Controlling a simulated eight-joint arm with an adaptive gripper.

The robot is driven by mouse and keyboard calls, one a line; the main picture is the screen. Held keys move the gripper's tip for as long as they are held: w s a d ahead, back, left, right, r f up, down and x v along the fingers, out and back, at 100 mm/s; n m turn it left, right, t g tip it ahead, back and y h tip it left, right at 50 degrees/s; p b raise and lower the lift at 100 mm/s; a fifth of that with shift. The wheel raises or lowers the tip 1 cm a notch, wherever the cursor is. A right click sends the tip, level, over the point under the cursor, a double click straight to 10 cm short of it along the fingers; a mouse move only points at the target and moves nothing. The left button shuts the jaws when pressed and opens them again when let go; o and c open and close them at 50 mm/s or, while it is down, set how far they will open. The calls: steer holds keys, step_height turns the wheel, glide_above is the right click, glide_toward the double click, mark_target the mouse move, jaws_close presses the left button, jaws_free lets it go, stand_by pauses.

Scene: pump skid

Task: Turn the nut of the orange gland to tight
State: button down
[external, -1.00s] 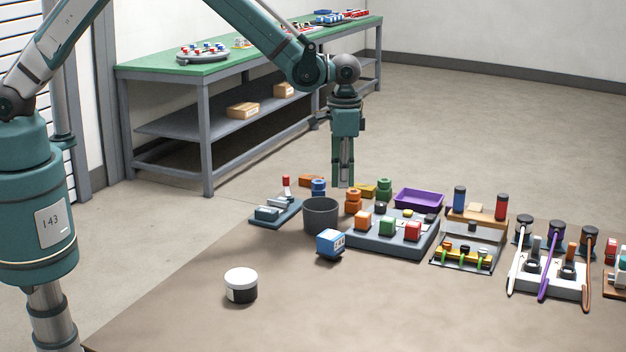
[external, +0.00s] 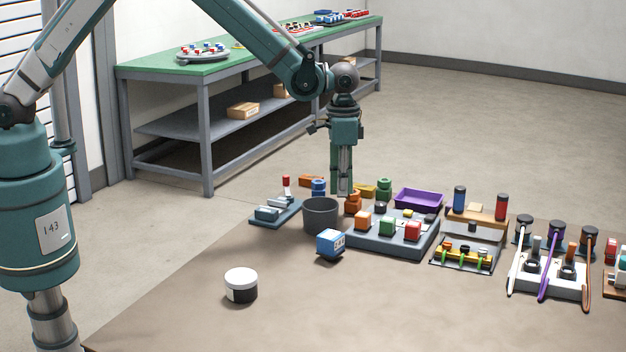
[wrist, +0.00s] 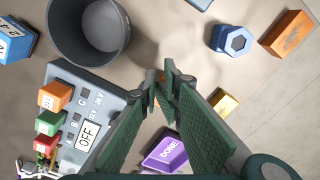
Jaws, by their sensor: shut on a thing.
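The orange gland (external: 352,208) stands upright among the parts behind the grey panel box, beside the dark bin. My gripper (external: 342,192) points straight down over it, with its fingertips at the nut's height. In the wrist view my gripper (wrist: 164,88) is shut on the nut, and only a little orange (wrist: 160,92) shows between the fingertips. The fingers hide most of the nut and any marks on it. The blue gland (wrist: 232,40) stands apart from it; the green gland (external: 384,188) is to the right in the external view.
The dark round bin (external: 321,214) is close on the left. The grey panel box (external: 385,240) with coloured blocks is in front. A purple tray (external: 418,198), a yellow block (wrist: 224,102) and an orange block (wrist: 288,33) are nearby. The front of the mat is mostly clear.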

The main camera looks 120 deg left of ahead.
steer(key=shift+s+a+f+b, duration=0.2)
steer(key=shift+s+a+b, duration=0.3)
steer(key=shift+b, duration=0.4)
stand_by(0.3)
steer(key=shift+s+a+r+b, duration=0.1)
steer(key=shift+s+a+b, duration=0.05)
steer(key=shift+a+b, duration=0.7)
stand_by(0.4)
steer(key=shift+s, duration=0.4)
stand_by(0.4)
steer(key=shift+r, duration=0.1)
steer(key=shift+r+p, duration=0.7)
steer(key=shift+r, duration=2.2)
steer(key=shift+w+d+r+p, duration=0.15)
steer(key=shift+r+p, duration=0.15)
steer(key=shift+p, duration=0.5)
steer(key=shift+w+d+r+p, duration=0.15)
steer(key=shift+r+p, duration=0.1)
steer(key=shift+p, duration=0.85)
steer(key=shift+p, duration=0.4)
steer(key=shift+d+f, duration=0.1)
steer(key=shift+f, duration=0.15)
